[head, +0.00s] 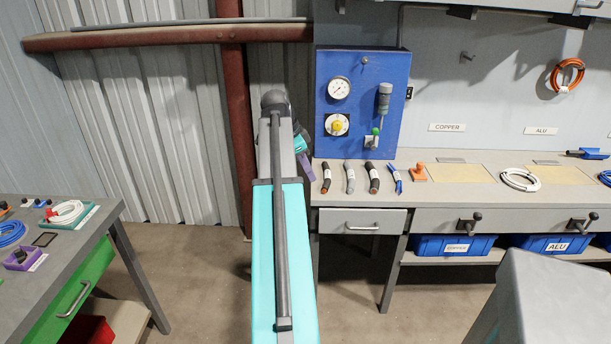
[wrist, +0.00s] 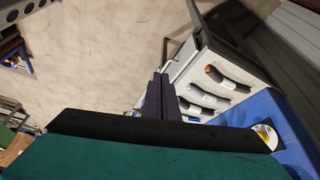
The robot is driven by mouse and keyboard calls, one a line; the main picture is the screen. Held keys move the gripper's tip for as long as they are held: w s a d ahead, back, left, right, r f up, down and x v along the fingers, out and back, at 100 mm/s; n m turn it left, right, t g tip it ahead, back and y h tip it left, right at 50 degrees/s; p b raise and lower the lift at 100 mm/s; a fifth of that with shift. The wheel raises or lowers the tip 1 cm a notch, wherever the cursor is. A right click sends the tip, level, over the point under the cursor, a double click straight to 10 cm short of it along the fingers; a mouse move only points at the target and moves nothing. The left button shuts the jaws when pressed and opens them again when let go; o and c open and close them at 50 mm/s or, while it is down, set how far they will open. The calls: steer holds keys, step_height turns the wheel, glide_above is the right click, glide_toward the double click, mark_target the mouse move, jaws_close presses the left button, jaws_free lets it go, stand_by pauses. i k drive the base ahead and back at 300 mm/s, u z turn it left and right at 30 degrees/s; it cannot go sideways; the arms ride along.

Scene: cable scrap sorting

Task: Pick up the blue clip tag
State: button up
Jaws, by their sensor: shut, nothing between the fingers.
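I cannot make out the blue clip tag for certain. In the head view, a small blue piece (head: 41,202) lies among small clip-like items at the back of the left table; it is too small to tell if it is the tag. My gripper (head: 307,167) shows only partly behind my arm, near the workbench's left end. In the wrist view its dark fingers (wrist: 160,98) are closed together, with nothing between them, above the floor beside the bench.
Labelled cable pieces lie on the workbench (head: 445,190), beside an orange stamp-like object (head: 418,172). A blue gauge panel (head: 362,60) stands behind them. The left table (head: 75,250) holds a blue coil (head: 12,233) and a purple holder (head: 22,260). Open floor separates the two.

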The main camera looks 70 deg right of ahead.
mark_target(39, 204)
steer(key=z, duration=0.95)
steer(key=i, duration=2)
steer(key=z, duration=1)
steer(key=k, duration=0.1)
steer(key=u, duration=2.5)
